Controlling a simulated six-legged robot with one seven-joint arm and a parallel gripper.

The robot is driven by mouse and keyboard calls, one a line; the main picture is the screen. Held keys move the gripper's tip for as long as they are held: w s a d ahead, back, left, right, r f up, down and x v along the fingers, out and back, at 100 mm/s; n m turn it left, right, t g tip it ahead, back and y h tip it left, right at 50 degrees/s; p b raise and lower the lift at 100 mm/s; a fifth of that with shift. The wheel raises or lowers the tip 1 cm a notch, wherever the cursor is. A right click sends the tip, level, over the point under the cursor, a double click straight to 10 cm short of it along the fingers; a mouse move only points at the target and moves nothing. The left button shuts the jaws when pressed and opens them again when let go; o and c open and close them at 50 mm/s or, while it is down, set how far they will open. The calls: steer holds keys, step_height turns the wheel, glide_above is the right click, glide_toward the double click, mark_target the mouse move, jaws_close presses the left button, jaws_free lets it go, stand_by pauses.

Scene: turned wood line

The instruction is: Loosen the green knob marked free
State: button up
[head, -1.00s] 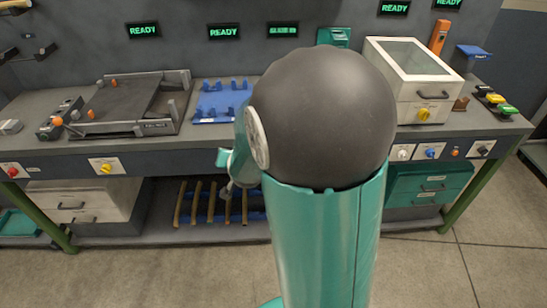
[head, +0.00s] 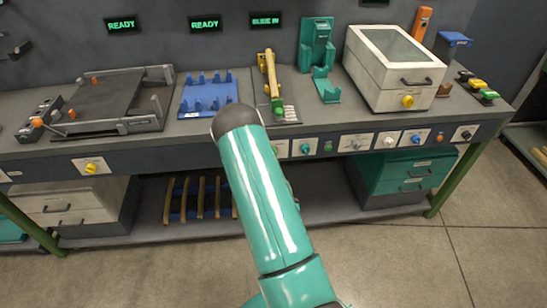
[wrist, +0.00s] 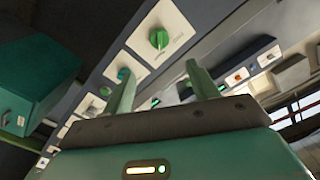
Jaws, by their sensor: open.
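A green knob (wrist: 158,39) on a white plate shows large in the wrist view; the plate's lettering is too small to read. A teal knob (wrist: 123,74) sits beside it on the same dark front rail. The green knob lies beyond the fingertips in the picture and is not touched. The gripper is hidden behind my arm in the head view.
More controls line the rail, including a blue knob (head: 416,138). On the bench are a yellow fixture with a green end (head: 268,75), a blue rack (head: 208,95), a white lidded box (head: 390,68) and a teal stand (head: 317,45). Drawers (head: 412,170) stand below.

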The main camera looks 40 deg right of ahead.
steer(key=x, duration=1.3)
steer(key=shift+w+d, duration=0.15)
steer(key=shift+w, duration=0.15)
steer(key=shift+f, duration=0.1)
steer(key=c, duration=1)
